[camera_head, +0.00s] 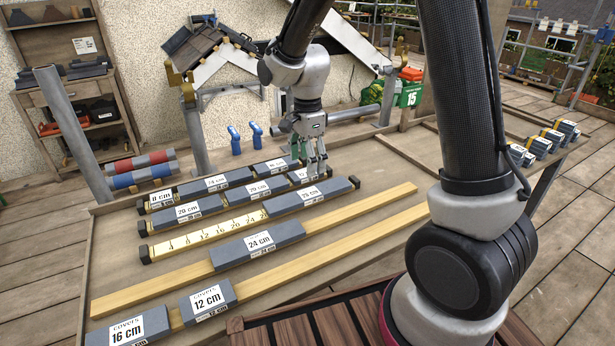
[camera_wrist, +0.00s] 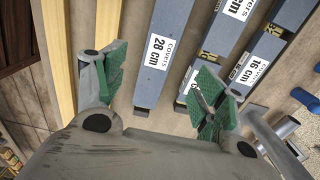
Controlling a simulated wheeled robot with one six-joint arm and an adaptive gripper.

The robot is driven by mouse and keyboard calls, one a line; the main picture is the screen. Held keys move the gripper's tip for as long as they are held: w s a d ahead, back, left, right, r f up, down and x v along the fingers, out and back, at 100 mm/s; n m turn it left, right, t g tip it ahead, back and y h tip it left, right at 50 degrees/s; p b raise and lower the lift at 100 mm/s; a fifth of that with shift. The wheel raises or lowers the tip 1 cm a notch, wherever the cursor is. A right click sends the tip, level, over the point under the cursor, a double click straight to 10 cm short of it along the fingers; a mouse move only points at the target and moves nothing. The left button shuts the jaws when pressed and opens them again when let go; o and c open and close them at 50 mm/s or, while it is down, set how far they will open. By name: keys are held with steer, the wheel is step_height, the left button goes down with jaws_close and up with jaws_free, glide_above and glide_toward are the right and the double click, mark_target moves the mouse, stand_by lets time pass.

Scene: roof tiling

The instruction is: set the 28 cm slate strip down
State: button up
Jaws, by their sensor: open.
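The 28 cm slate strip (camera_head: 312,196) is a long blue-grey bar with a white label. It lies in the third row from the back, at the right end of the bare numbered batten (camera_head: 205,236), by a dark end block. My gripper (camera_head: 313,165) is low over the right part of that strip, and it is open. In the wrist view the strip (camera_wrist: 174,22) runs between the two green-padded fingers of my gripper (camera_wrist: 160,88). A gap shows on each side of the strip there. The strip's underside is hidden.
Two rows behind hold several strips, such as a 20 cm one (camera_head: 188,210). In front, a 24 cm strip (camera_head: 258,244) lies on a plain batten. A 16 cm (camera_head: 128,329) and a 12 cm strip (camera_head: 207,299) lie nearest. Two blue upright objects (camera_head: 235,139) stand behind.

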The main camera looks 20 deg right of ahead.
steer(key=s+d+r+n+t, duration=0.2)
steer(key=s+d+r+n, duration=0.65)
steer(key=r, duration=0.55)
steer(key=s+d+r+n+t, duration=0.1)
steer(key=s+d+n, duration=0.2)
steer(key=s, duration=0.4)
steer(key=s+d+r+n+t, duration=0.1)
steer(key=s+d+r+n, duration=0.1)
steer(key=s, duration=0.6)
steer(key=shift+s+d+n, duration=0.3)
steer(key=shift+d+n, duration=0.4)
steer(key=shift+n, duration=0.45)
steer(key=shift+r, duration=0.1)
